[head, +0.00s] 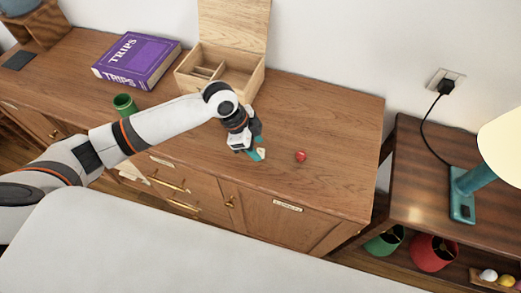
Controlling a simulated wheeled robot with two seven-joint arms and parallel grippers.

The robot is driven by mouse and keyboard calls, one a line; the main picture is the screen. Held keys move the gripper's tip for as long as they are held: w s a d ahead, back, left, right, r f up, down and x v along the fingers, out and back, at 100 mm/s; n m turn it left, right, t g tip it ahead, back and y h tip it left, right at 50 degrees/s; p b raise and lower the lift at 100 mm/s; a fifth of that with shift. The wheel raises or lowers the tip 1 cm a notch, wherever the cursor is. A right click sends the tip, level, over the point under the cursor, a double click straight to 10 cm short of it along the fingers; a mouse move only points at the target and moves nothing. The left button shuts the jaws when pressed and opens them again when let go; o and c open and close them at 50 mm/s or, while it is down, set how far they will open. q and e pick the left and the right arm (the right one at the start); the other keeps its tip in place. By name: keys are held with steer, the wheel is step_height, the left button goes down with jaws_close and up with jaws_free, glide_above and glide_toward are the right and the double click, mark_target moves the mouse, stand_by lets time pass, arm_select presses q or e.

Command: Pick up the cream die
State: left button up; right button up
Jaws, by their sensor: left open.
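The cream die (262,152) is a small pale block on the wooden cabinet top, near its front edge. My left gripper (257,153) reaches down over it from the left, with teal fingertips open close around or beside the die. The fingers partly hide the die, and I cannot tell whether they touch it. My right gripper is not in view.
A red die-like object (300,156) lies just right of the gripper. An open wooden box (245,84), a purple book (137,60) and a green cup (124,104) stand on the cabinet (335,120). The cabinet's right end is clear. A lamp (490,172) stands on the right-hand table.

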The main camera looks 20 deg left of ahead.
mark_target(258, 151)
arm_select(q)
steer(key=shift+x, duration=1.05)
jaws_close()
step_height(258, 151, up, 10)
steer(key=shift+b, duration=0.45)
steer(key=shift+r, duration=0.1)
